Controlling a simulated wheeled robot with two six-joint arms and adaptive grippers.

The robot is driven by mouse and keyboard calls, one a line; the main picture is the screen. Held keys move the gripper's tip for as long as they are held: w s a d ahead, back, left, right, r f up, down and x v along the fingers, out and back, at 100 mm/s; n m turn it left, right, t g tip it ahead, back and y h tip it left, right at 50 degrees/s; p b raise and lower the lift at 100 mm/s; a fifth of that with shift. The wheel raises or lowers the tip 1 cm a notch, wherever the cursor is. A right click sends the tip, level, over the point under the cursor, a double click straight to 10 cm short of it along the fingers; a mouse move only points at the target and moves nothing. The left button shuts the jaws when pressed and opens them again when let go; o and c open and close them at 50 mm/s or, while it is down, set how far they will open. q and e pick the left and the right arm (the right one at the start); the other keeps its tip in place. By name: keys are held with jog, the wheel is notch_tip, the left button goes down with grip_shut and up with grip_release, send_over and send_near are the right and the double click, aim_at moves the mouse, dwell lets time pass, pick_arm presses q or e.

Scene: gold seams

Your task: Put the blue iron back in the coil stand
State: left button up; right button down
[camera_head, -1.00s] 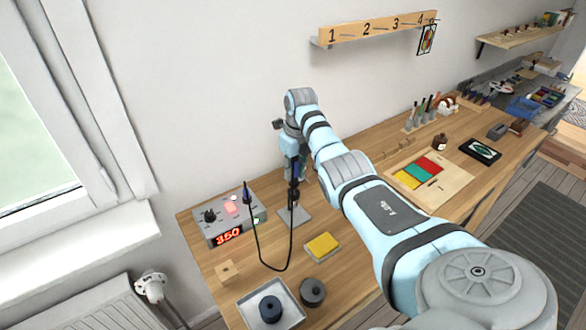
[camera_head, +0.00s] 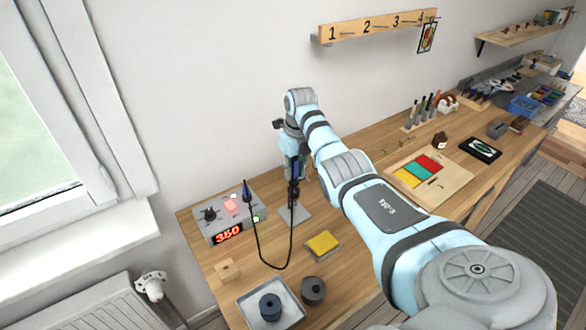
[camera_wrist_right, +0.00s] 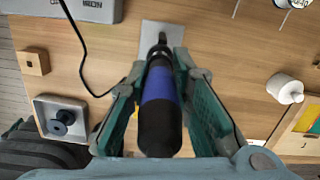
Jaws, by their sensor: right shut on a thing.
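The blue iron (camera_wrist_right: 158,88) has a blue band and a dark handle end, and points away from the wrist camera toward the plate. My right gripper (camera_wrist_right: 160,75) is shut on it, with a finger on each side. In the head view my right gripper (camera_head: 294,182) hangs upright above the coil stand, whose grey base plate (camera_head: 300,214) lies on the bench. The plate also shows in the wrist view (camera_wrist_right: 172,31). The iron's tip and the coil are mostly hidden, so I cannot tell how far the tip is inside. My left gripper is not in view.
The soldering station (camera_head: 229,215) reads 350 just left of the stand, and a dark cable loops in front of it. A yellow sponge (camera_head: 323,244), a dark round jar (camera_head: 313,290), a tray (camera_head: 246,307) and a wooden block (camera_head: 228,270) are nearby.

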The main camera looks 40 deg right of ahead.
aim_at(293, 177)
jog(key=shift+f+b, duration=1.15)
jog(key=shift+f, duration=0.45)
jog(key=c, duration=0.9)
grip_release()
jog(key=shift+r, duration=0.1)
jog(key=shift+o, duration=0.2)
notch_tip(293, 177, up, 5)
jog(key=p, duration=0.5)
jog(key=shift+r, duration=1.05)
